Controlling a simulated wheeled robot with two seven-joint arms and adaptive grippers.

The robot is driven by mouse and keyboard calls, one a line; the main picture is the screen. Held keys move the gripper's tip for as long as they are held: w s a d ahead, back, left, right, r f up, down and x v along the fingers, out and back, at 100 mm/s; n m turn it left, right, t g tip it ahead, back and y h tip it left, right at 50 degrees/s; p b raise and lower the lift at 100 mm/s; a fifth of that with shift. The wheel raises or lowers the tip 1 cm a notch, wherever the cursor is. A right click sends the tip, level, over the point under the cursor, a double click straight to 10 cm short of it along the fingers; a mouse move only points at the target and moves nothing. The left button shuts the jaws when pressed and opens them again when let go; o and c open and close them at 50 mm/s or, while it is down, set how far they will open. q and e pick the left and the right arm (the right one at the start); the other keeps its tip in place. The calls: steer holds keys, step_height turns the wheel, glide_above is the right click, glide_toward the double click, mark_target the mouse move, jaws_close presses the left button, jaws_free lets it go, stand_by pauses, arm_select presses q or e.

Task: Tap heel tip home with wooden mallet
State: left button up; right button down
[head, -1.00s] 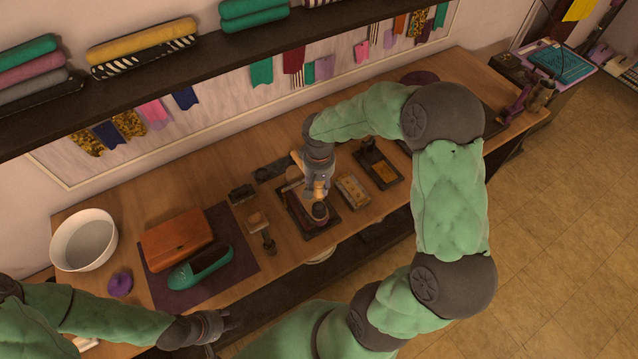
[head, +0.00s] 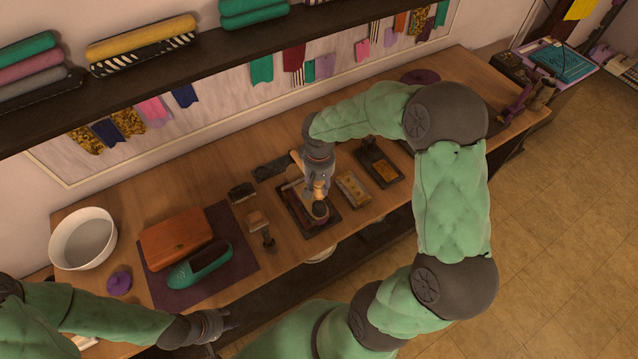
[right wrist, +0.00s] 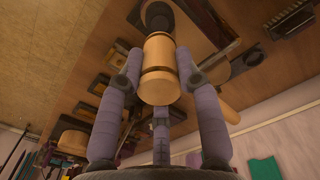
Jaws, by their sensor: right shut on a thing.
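My right gripper (head: 319,181) is shut on the wooden mallet, over the dark tray on the bench. The mallet's pale cylindrical head (right wrist: 159,68) sits between my fingers in the right wrist view, its handle (right wrist: 226,111) sticking out to the right. A dark reddish shoe (head: 299,211) lies in the tray (head: 327,226), partly hidden by the gripper. Its round dark heel end (head: 320,210) is just below the mallet head; I cannot tell whether they touch. The heel tip itself is not clearly seen. My left gripper (head: 225,323) is empty, fingers spread, at the bench's front edge.
A green shoe (head: 200,268) and a brown leather bag (head: 176,240) lie on a purple mat (head: 235,262) to the left. A white bowl (head: 83,240) stands far left.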

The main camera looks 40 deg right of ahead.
stand_by(0.3)
step_height(320, 180, down, 6)
steer(key=b, duration=0.5)
steer(key=shift+f, duration=0.15)
step_height(320, 180, up, 6)
steer(key=p, duration=0.3)
steer(key=shift+f+p, duration=0.15)
steer(key=shift+p, duration=0.15)
steer(key=shift+f, duration=0.1)
step_height(320, 180, up, 4)
steer(key=p, duration=0.5)
steer(key=shift+f, duration=0.1)
steer(key=shift+f, duration=0.1)
